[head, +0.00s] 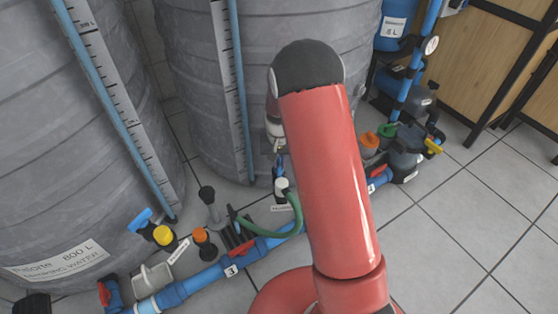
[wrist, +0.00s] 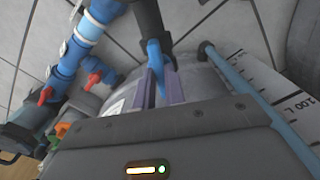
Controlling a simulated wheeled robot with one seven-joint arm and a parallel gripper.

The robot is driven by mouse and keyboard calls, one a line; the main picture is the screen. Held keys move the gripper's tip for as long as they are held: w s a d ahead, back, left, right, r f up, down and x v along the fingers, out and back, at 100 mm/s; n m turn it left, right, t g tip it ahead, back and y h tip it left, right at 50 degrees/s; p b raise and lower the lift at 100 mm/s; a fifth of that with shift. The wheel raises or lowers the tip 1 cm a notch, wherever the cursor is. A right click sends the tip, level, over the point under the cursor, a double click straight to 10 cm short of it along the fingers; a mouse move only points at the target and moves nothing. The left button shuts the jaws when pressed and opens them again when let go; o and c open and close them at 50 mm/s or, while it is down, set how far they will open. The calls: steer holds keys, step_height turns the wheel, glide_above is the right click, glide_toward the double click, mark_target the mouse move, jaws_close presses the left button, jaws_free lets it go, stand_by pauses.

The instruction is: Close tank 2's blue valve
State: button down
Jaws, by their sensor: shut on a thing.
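The blue valve handle (wrist: 157,56) stands between the two fingers of my gripper (wrist: 159,84) in the wrist view, below a dark fitting (wrist: 148,18). The gripper is shut on it. In the head view my gripper (head: 278,150) shows only in part at the left edge of my red arm, low in front of the middle grey tank (head: 190,80). A small blue piece shows under it, and the arm hides the rest. I cannot tell the handle's exact angle to its pipe.
Another blue valve handle (head: 142,219) sits by the left tank (head: 60,150). Blue piping (head: 190,287) with red handles (head: 242,248) and a green hose (head: 290,225) runs along the floor. A pump group (head: 402,155) stands at right. Tiled floor at right is clear.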

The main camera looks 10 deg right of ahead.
mark_target(279, 164)
steer(key=m+p, duration=0.1)
steer(key=m, duration=0.2)
steer(key=shift+r+m, duration=0.1)
steer(key=shift+m, duration=0.3)
steer(key=m+p, duration=0.2)
steer(key=m, duration=0.2)
steer(key=shift+m, duration=0.3)
steer(key=m+p, duration=0.2)
steer(key=m, duration=0.2)
steer(key=shift+m+p, duration=0.85)
steer(key=shift+m, duration=0.75)
steer(key=c, duration=1.5)
jaws_free()
steer(key=shift+o, duration=0.2)
steer(key=shift+r+p, duration=0.65)
steer(key=shift+r, duration=3.15)
